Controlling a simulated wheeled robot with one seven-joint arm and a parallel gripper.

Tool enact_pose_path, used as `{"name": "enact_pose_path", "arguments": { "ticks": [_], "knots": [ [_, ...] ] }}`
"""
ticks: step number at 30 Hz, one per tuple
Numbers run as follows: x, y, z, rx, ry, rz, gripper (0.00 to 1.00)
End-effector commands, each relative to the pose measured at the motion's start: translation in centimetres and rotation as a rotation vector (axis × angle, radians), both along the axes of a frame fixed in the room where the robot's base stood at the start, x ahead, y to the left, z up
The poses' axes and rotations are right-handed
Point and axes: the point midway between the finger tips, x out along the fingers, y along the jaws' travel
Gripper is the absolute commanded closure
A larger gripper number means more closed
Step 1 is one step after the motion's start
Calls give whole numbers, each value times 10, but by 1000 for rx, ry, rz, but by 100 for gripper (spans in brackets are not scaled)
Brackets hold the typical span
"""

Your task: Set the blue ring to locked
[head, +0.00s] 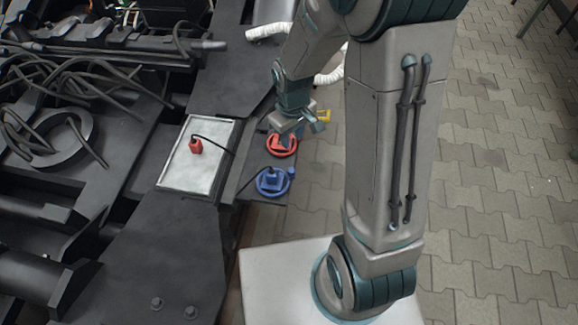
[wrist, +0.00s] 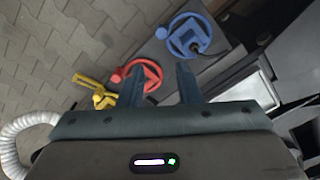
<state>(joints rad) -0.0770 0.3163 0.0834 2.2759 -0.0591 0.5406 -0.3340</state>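The blue ring (head: 264,190) lies on a dark panel beside the bogie, with a blue plug-like part in its middle and a small knob on its rim. In the wrist view the blue ring (wrist: 174,47) is at the upper middle, beyond my fingertips. Its lock marks are too small to read. My gripper (head: 288,134) is above the neighbouring red ring (head: 292,151), short of the blue one. The wrist view shows my gripper (wrist: 158,76) open, its two fingers apart with nothing held. The red ring (wrist: 126,88) shows partly behind the fingers.
A yellow valve-like handle (head: 325,116) is right of the red ring. A pale tray (head: 177,178) to the left bears a red connector (head: 195,147) with a black cable. Another dark cable runs from the blue ring. Paving lies open to the right.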

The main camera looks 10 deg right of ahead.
Motion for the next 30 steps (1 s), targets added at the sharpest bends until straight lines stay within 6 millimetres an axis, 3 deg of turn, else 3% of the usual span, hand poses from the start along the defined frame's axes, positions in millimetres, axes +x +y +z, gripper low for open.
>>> {"name": "enact_pose_path", "arguments": {
  "ticks": [1,11,24,30],
  "knots": [
    [2,2,-12,1,6,12,69],
    [3,4,-46,2,16,29,69],
    [2,4,-134,2,16,28,69],
    [3,4,-153,3,12,28,69]
  ]
}}
